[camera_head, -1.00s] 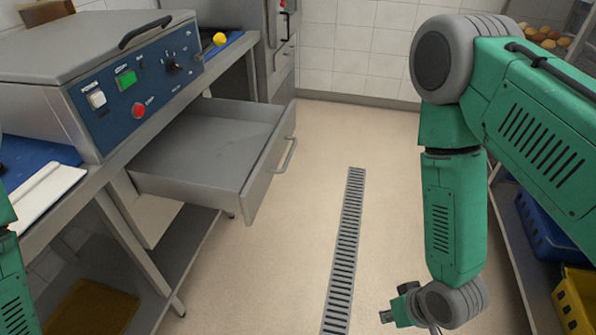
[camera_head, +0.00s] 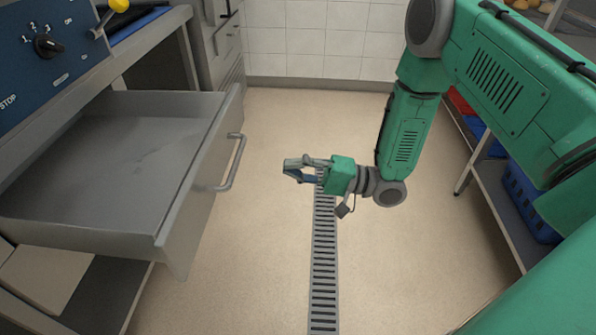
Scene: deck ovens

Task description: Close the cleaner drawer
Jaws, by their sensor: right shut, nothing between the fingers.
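The cleaner drawer (camera_head: 110,150) is a grey metal drawer, pulled well out from under the counter on the left in the head view. It looks empty. Its front panel faces right and carries a bar handle (camera_head: 236,165). My right gripper (camera_head: 287,170) is shut and empty, to the right of the handle with a clear gap. Its fingers point left toward the drawer front. My left gripper is not in view.
A blue control panel (camera_head: 70,25) with knobs sits above the drawer. A floor drain grate (camera_head: 323,270) runs below my right gripper. A rack with a blue crate (camera_head: 525,205) stands at right. The floor between is clear.

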